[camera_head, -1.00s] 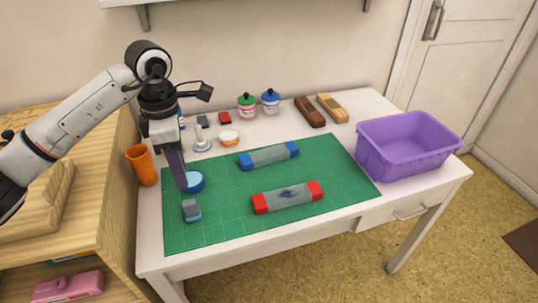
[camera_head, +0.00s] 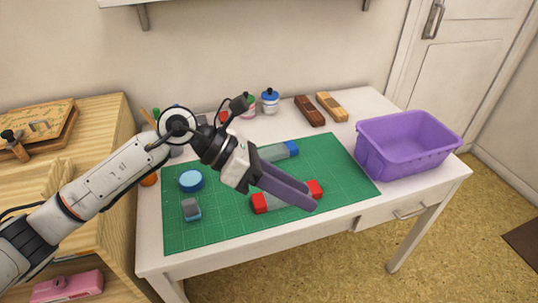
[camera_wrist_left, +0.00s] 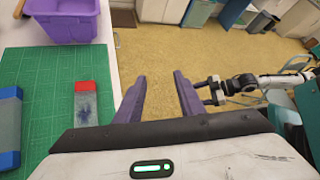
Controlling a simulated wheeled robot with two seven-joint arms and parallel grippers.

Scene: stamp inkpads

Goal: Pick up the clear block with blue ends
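The clear block with blue ends (camera_head: 273,153) lies on the green cutting mat (camera_head: 230,215). In the head view my left arm hides its left end. It also shows at the left edge of the left wrist view (camera_wrist_left: 9,125). My left gripper (camera_head: 312,199) is in the air in front of it, over the block with red ends (camera_head: 261,203) in the head view. In the left wrist view its fingers (camera_wrist_left: 159,76) are apart with nothing between them. My right gripper (camera_wrist_left: 208,90) shows small in the left wrist view; its opening is unclear.
The red-ended block, a blue round pad (camera_head: 191,180) and a small grey-blue stamp (camera_head: 191,209) are on the mat. A purple bin (camera_head: 408,158) stands at right. Jars (camera_head: 270,102) and two wooden blocks (camera_head: 321,108) stand behind. The mat's front is clear.

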